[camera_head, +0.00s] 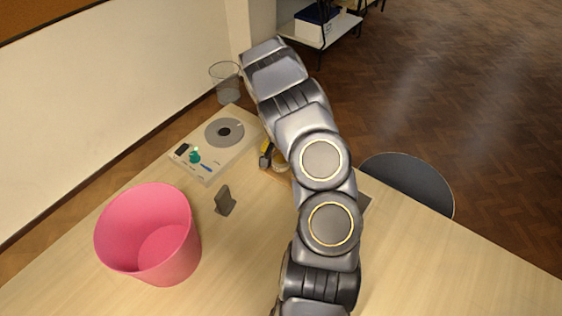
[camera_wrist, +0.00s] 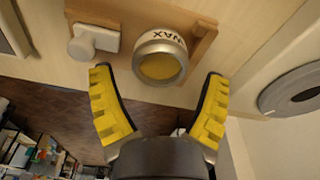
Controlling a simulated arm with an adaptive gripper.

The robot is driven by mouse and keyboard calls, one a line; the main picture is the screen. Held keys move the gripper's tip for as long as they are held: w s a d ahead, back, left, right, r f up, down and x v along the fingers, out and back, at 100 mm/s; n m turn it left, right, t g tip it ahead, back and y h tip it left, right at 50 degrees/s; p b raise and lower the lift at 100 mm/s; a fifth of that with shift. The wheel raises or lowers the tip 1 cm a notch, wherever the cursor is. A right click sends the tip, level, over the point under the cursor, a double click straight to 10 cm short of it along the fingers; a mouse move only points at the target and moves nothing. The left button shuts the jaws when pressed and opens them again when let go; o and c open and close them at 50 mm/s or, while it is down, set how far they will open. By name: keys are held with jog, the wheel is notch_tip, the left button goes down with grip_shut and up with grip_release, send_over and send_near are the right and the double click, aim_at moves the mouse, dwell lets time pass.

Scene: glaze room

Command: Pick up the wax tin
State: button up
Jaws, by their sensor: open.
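The wax tin (camera_wrist: 160,58) is a short white and silver cylinder with "WAX" lettering and a yellow end facing the camera. In the wrist view it sits on a wooden tray (camera_wrist: 203,38). My gripper (camera_wrist: 158,76) is open, with one yellow-padded finger on each side of the tin in the picture. No contact shows, and I cannot tell the remaining distance. In the head view a yellow finger of my gripper (camera_head: 266,149) shows beside my arm, and the arm hides most of the tray and tin.
A white knobbed object (camera_wrist: 97,39) sits left of the tin on the tray. A device with a grey disc (camera_head: 225,132), a small grey stand (camera_head: 225,201) and a pink bin (camera_head: 175,240) stand on the table. A dark round stool seat (camera_head: 410,182) is beyond the right edge.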

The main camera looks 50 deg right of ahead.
notch_tip(320, 180, down, 2)
jog(key=shift+d+f, duration=0.1)
jog(key=c, duration=0.9)
